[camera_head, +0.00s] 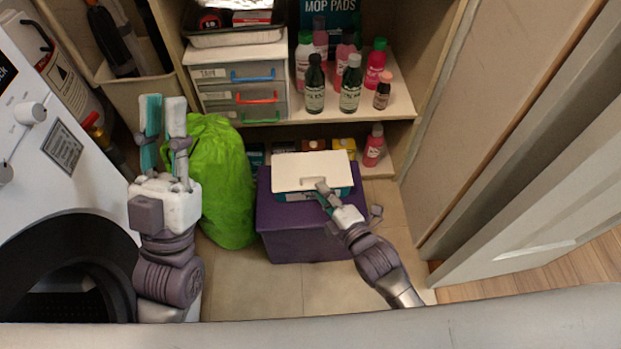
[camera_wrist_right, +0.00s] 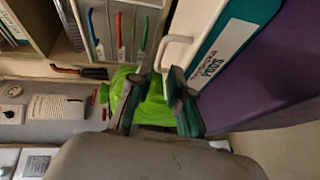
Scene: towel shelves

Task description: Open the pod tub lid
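The pod tub (camera_head: 290,195) is teal with a white label and stands on a purple box. Its white lid (camera_head: 305,165) looks shut and has a small bar handle (camera_head: 313,181) near the front edge. In the right wrist view the white handle (camera_wrist_right: 174,46) sticks out beside the labelled tub front (camera_wrist_right: 222,52). My right gripper (camera_head: 322,192) is at the handle. Its fingers (camera_wrist_right: 158,92) are apart, with the handle near the fingertips; I cannot tell whether they touch it.
A green bag (camera_head: 222,180) stands against the left of the purple box (camera_head: 300,235). Shelves behind hold several bottles (camera_head: 349,85) and a drawer unit (camera_head: 238,75). A white washing machine (camera_head: 50,150) is at left. A door (camera_head: 530,225) is at right.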

